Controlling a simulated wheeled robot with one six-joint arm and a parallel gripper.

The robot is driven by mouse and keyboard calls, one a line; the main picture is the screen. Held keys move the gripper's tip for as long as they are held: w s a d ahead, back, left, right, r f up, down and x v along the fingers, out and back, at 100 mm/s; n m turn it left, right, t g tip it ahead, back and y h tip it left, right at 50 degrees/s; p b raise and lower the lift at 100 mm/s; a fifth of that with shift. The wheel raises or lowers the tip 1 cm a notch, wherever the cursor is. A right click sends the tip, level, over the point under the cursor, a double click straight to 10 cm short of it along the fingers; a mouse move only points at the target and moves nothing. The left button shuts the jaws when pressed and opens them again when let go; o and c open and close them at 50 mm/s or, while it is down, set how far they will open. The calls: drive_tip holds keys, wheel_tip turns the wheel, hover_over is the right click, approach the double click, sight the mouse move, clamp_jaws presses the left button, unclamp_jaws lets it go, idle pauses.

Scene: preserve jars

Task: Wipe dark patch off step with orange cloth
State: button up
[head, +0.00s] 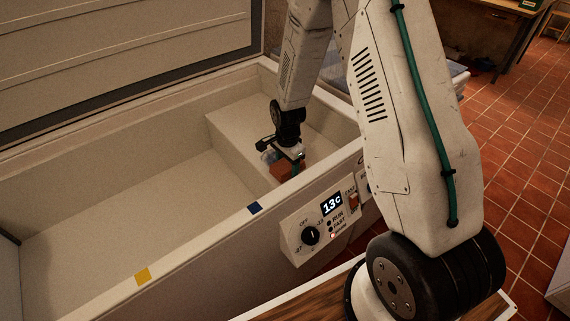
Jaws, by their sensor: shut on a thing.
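The step (240,126) is a pale raised block inside the right end of an open chest freezer. My gripper (285,159) points down over the step, near the freezer's front wall. It is shut on the orange cloth (287,172), which hangs below the jaws and is partly hidden by them. I cannot tell whether the cloth touches the step. No dark patch shows clearly on the visible part of the step; the area under and behind my gripper and arm is hidden.
A control panel (318,224) with a dial and a display projects from the front. The lid (120,55) stands open behind. The freezer floor (130,205) is bare at left.

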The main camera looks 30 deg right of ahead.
sight(289, 165)
drive_tip(key=shift+s+d, duration=0.15)
drive_tip(key=shift+s, duration=0.2)
drive_tip(key=shift+r, duration=3.9)
